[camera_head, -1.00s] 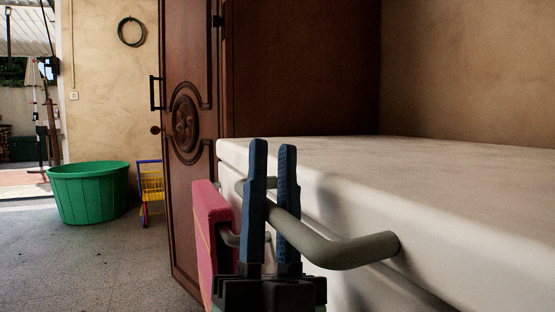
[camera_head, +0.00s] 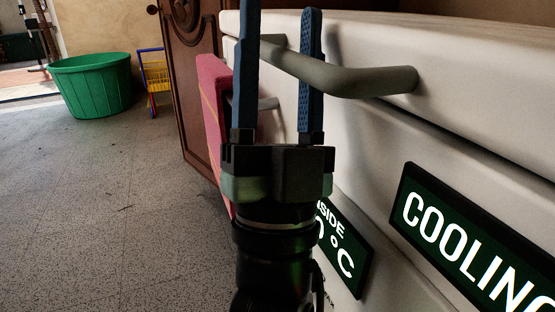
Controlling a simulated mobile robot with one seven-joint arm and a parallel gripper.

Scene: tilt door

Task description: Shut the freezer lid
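The white freezer lid (camera_head: 440,45) is at the upper right and lies low over the white freezer body (camera_head: 385,165). A dark seam runs between them, and I cannot tell if a small gap remains there. A grey-green bar handle (camera_head: 345,80) sticks out from the lid's front. My gripper (camera_head: 280,20) is open, its two blue fingers pointing up in front of the handle's left part. Part of the bar shows between the fingers, and the right finger covers some of it. I cannot tell whether the fingers touch it.
A pink panel (camera_head: 215,110) stands at the freezer's left end, by a brown wooden door (camera_head: 198,125). A green tub (camera_head: 92,85) and a small yellow and blue cart (camera_head: 155,75) stand further back. Signs (camera_head: 470,240) are on the freezer front. Floor at left is clear.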

